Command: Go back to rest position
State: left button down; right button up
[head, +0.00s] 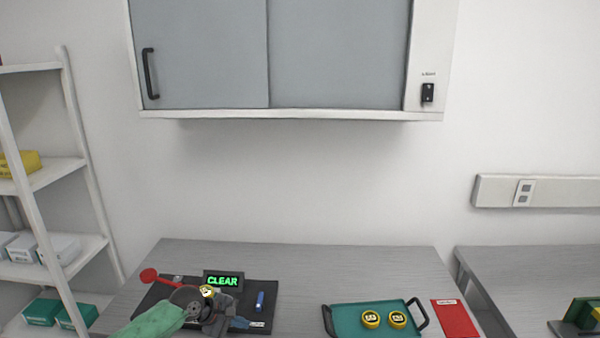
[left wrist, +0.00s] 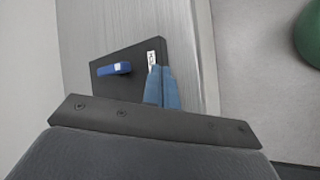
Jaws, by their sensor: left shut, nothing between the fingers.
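My left gripper (head: 240,323) comes in from the left on a green-sleeved arm, low over the front of the black base plate. Its blue fingers also show in the left wrist view (left wrist: 162,88), closed together with nothing between them. The black base plate (head: 263,288) carries a display (head: 222,280) that reads CLEAR in green. A yellow-topped piece (head: 207,291) sits behind my wrist, partly hidden. My right gripper is not seen.
A teal tray (head: 345,318) with dark handles holds two yellow round pieces (head: 371,319) (head: 398,320). A red mat (head: 455,318) lies right of it. A red paddle (head: 149,275) is at the plate's left. A wall cabinet (head: 340,55) hangs above; shelves (head: 45,178) stand left.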

pick_arm(q)
jog(key=s+d+f+m+y, duration=0.1)
jog(key=s+d+f+m, duration=0.15)
jog(key=s, duration=0.45)
jog(key=s+d+f+m, duration=0.2)
jog(key=s+m, duration=0.2)
jog(key=s, duration=0.2)
jog(key=s+d+f+m+y, duration=0.1)
jog(key=s+d+f+m, duration=0.15)
jog(key=s, duration=0.45)
jog(key=s+a+m+y, duration=0.25)
jog(key=s+a, duration=0.25)
jog(key=s, duration=0.5)
jog(key=s+a+m+y, duration=0.25)
jog(key=s+a, duration=0.35)
jog(key=s, duration=0.4)
notch_tip(320, 180, down, 29)
jog(key=w+d+g+b, duration=0.2)
jog(key=b, duration=0.3)
jog(key=s+f+b, duration=0.2)
jog(key=s+f, duration=0.2)
jog(key=f, duration=1)
jog(key=s+f+b, duration=0.2)
jog(key=s+f, duration=0.2)
jog(key=f, duration=1)
jog(key=shift+d+f+g, duration=0.15)
jog(key=shift+d+g, duration=0.1)
jog(key=shift+g, duration=0.05)
